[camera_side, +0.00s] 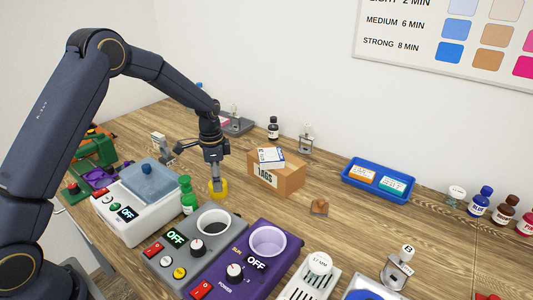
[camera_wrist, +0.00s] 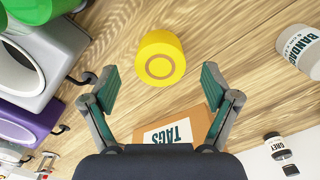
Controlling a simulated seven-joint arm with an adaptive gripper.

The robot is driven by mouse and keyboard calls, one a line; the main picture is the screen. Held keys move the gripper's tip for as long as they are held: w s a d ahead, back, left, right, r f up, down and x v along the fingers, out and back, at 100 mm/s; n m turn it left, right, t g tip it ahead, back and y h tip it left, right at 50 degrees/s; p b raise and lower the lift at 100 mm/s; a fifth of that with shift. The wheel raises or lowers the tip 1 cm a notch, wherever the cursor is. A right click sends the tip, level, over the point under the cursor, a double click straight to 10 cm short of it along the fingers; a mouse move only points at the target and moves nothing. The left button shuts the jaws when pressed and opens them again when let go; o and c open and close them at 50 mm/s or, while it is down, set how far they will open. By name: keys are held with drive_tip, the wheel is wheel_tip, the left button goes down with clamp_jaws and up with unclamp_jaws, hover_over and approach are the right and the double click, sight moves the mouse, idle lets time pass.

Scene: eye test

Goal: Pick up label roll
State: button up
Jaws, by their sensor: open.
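A yellow roll (camera_side: 217,191), which I take for the label roll, stands on the wooden table below my gripper (camera_side: 216,181). In the wrist view the yellow roll (camera_wrist: 161,57) shows a tan ring on its face. It lies ahead of and between the two green-padded fingers of my gripper (camera_wrist: 161,77). The fingers are spread wide apart, with nothing held between them. In the side view the fingertips partly cover the roll, and I cannot tell the exact height above it.
A cardboard TAGS box (camera_side: 290,179) stands right of the roll. A green bottle (camera_side: 188,195) and a grey OFF unit (camera_side: 158,263) stand close on the left and front. A white bandage container (camera_wrist: 300,48) is at the wrist view's right. Bare table lies around the roll.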

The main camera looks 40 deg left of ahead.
drive_tip(key=shift+f, duration=1.6)
drive_tip(key=c, duration=1.3)
